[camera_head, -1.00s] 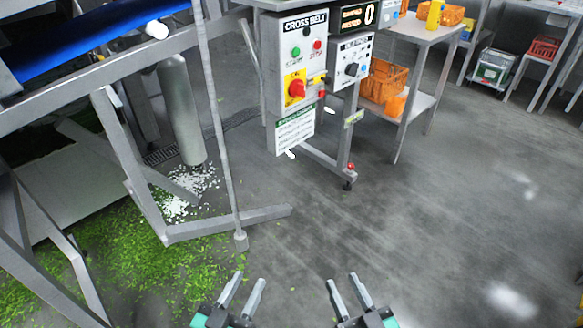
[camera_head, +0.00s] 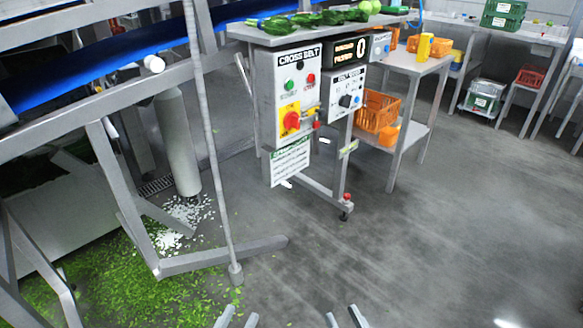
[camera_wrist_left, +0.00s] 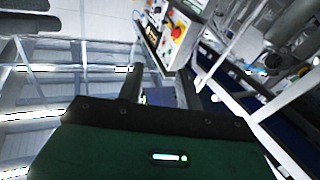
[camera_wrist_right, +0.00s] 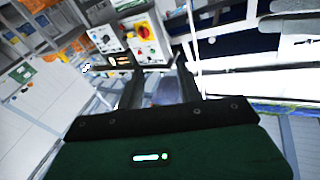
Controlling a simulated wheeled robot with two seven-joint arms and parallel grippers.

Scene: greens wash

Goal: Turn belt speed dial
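A black dial (camera_head: 345,101) sits on a small white panel (camera_head: 357,84), right of the grey CROSS BELT control box (camera_head: 301,75). The box carries a green button, a red button and a red rotary switch on a yellow plate (camera_head: 291,121). A dark display reading 0 (camera_head: 347,49) is above the dial panel. My left gripper (camera_head: 238,317) and right gripper (camera_head: 345,317) show only fingertips at the bottom edge of the head view. Both are open and empty, well short of the panels. The control box also shows in the right wrist view (camera_wrist_right: 106,38).
A steel table (camera_head: 262,36) with green vegetables stands behind the box. A side table (camera_head: 405,68) holds orange crates. A blue conveyor belt (camera_head: 90,67) and its frame stand left, with green scraps on the floor (camera_head: 120,285). Floor at right is clear.

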